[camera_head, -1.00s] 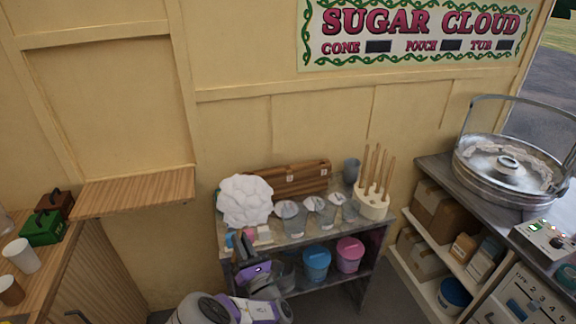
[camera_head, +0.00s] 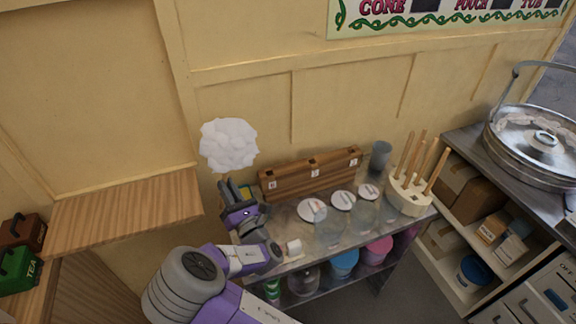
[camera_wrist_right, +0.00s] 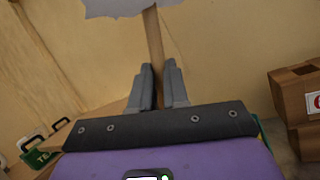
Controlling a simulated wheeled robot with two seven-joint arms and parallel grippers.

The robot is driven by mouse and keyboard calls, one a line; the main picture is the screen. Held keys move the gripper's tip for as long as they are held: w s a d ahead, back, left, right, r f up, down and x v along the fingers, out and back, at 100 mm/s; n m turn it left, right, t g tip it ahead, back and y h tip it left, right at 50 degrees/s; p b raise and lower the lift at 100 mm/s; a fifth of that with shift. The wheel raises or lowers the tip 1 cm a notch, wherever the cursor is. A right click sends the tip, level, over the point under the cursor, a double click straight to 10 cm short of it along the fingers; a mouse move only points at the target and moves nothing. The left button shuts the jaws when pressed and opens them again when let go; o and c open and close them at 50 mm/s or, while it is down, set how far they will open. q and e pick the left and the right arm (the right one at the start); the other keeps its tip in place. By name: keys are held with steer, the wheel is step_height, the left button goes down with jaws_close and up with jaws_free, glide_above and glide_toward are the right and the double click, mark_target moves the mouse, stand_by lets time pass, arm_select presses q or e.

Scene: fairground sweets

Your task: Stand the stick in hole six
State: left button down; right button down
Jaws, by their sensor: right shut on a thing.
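My right gripper (camera_head: 228,188) is shut on a stick (camera_wrist_right: 154,42) topped with white candy floss (camera_head: 229,144). In the wrist view the stick passes up between the fingers (camera_wrist_right: 158,85) and the floss (camera_wrist_right: 125,6) is cut off at the top edge. The stick is close to upright, slightly tilted. The wooden holder with numbered labels (camera_head: 325,175) stands on the table against the wall, to the right of the gripper. In the wrist view, the holder (camera_wrist_right: 287,92) shows a dark hole on top and a partly cut-off red label, seemingly a 6. My left gripper is out of view.
The metal table (camera_head: 292,222) holds several clear tubs, a grey cup (camera_head: 380,155) and a round white block with upright sticks (camera_head: 408,198). A wooden shelf (camera_head: 125,208) juts out at left. A floss machine (camera_head: 530,145) stands at right.

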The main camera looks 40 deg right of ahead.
steer(key=s+d+r+m+g+h+b, duration=0.1)
steer(key=s+d+r+m+h+b, duration=0.1)
steer(key=s+d+r+h+b, duration=0.4)
steer(key=s+d+r+m+h+b, duration=0.1)
steer(key=s+d+r+m+b, duration=0.15)
steer(key=s+d, duration=0.5)
steer(key=shift+n, duration=0.25)
steer(key=w+d+f+b, duration=0.1)
steer(key=w+f, duration=0.1)
steer(key=w, duration=0.3)
steer(key=w+d+f+b, duration=0.1)
steer(key=w+d+f, duration=0.1)
steer(key=w, duration=0.3)
steer(key=w+d+f+b, duration=0.1)
steer(key=w, duration=0.5)
steer(key=shift+d+f+b, duration=0.15)
steer(key=shift+f+b, duration=0.2)
steer(key=shift+f, duration=0.05)
steer(key=shift+f+b, duration=0.6)
steer(key=shift+f, duration=0.2)
steer(key=shift+r, duration=0.2)
